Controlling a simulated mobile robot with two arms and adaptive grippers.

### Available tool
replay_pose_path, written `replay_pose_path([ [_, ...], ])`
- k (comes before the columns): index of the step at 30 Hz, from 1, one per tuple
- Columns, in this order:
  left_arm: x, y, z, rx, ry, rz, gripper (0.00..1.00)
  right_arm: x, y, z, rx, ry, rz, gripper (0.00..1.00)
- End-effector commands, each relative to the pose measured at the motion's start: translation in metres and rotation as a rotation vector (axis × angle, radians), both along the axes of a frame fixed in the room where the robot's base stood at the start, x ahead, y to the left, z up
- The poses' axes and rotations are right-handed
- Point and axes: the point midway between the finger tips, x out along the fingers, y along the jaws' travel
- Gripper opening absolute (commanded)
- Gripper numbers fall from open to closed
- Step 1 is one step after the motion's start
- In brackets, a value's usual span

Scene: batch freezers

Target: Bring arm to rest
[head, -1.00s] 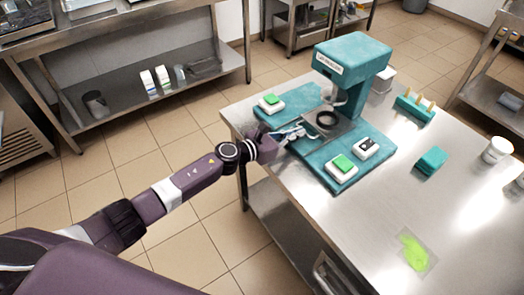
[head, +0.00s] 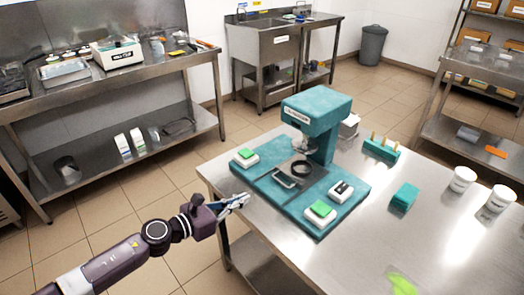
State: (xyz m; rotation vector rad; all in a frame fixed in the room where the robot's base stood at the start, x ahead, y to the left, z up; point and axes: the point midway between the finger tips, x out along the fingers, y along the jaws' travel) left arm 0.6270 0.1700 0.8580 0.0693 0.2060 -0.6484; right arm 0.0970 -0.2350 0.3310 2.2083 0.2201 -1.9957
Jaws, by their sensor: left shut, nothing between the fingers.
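My left arm comes in from the lower left in the head view. Its gripper (head: 236,202) is shut and empty, just at the left edge of the steel table (head: 345,250), in front of the teal machine base (head: 262,196). The teal machine (head: 316,115) stands on that base, with a dark ring (head: 301,168) under its head. A small flat grey piece (head: 286,181) lies on the base near the ring. My right gripper is not in view.
White blocks with green tops (head: 246,157) (head: 320,211) and a white block with a dark top (head: 341,191) sit on the base. A teal rack (head: 380,148), teal block (head: 403,197), white tubs (head: 462,180) and a green patch (head: 401,285) are on the table. Tiled floor lies open left of it.

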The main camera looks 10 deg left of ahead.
Motion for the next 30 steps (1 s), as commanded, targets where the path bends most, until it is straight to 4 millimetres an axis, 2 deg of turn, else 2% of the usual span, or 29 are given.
replay_pose_path([
  [4,-0.001,-0.004,0.005,-0.056,0.012,0.029,0.00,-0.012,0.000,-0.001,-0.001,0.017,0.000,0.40],
  [7,-0.002,-0.012,0.017,-0.232,0.063,0.124,0.00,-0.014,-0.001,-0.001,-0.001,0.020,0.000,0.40],
  [11,-0.011,-0.006,0.031,-0.641,0.206,0.363,0.00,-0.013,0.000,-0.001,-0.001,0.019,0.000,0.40],
  [14,-0.027,0.013,0.027,-0.995,0.354,0.588,0.00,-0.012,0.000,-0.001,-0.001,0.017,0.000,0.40],
  [17,-0.056,0.035,0.006,-1.327,0.507,0.831,0.00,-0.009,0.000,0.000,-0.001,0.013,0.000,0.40],
  [20,-0.099,0.053,-0.025,-1.634,0.657,1.094,0.00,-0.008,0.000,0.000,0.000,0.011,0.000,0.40],
  [21,-0.119,0.057,-0.037,-1.745,0.712,1.199,0.00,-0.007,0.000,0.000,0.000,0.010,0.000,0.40],
  [25,-0.183,0.062,-0.070,-2.012,0.842,1.511,0.00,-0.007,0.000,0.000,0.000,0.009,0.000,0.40],
  [30,-0.251,0.055,-0.091,-2.212,0.933,1.827,0.00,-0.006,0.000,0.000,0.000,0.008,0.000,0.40],
])
